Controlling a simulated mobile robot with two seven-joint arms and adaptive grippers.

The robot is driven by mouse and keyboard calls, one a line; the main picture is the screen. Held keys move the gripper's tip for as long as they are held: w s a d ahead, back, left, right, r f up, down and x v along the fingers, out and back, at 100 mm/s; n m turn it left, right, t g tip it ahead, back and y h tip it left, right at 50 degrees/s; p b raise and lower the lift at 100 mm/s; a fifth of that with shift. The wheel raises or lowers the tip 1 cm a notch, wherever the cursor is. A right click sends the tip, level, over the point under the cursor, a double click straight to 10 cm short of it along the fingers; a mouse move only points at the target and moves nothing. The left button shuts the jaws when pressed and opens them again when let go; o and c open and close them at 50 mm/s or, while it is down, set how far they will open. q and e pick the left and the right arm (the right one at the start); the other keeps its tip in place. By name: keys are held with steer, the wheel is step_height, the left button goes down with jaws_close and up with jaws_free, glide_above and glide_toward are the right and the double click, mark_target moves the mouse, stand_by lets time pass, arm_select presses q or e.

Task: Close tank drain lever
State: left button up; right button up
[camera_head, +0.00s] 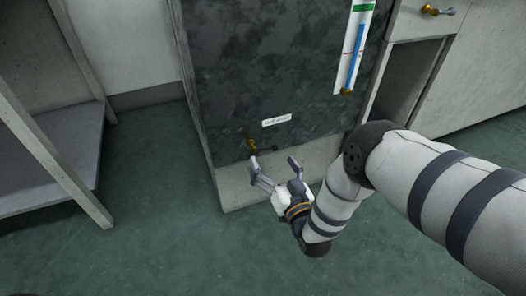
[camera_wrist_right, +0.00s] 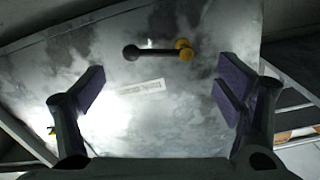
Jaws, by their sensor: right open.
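The tank (camera_head: 250,70) is a dark mottled grey block on a pale plinth. Low on its front is the drain valve, a brass fitting (camera_head: 251,145) below a small white label (camera_head: 276,120). In the right wrist view the drain lever (camera_wrist_right: 157,53) is a short dark bar with a round dark knob at one end and the brass fitting (camera_wrist_right: 184,50) at the other. It lies about level, along the tank face. My right gripper (camera_head: 273,162) is open and empty, just in front of and below the lever, apparently not touching it. My left gripper is not in view.
A gauge strip (camera_head: 354,48) with a blue column runs up the tank's right side. A concrete cabinet with an open recess (camera_head: 407,78) and a brass valve (camera_head: 437,11) stands at right. A concrete shelf (camera_head: 50,160) stands at left. The green floor (camera_head: 160,240) between is clear.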

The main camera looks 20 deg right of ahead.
mark_target(264, 148)
steer(key=w+b, duration=0.1)
steer(key=w, duration=0.2)
steer(key=w+b, duration=0.1)
steer(key=w, duration=0.2)
steer(key=shift+w+a+f, duration=0.15)
steer(key=shift+w, duration=0.1)
steer(key=c, duration=1.6)
steer(key=shift+a+r+n+p, duration=0.1)
steer(key=shift+r+n+p, duration=0.3)
steer(key=shift+r+n, duration=0.15)
steer(key=shift+n, duration=0.95)
steer(key=o, duration=1.6)
steer(key=shift+a, duration=0.15)
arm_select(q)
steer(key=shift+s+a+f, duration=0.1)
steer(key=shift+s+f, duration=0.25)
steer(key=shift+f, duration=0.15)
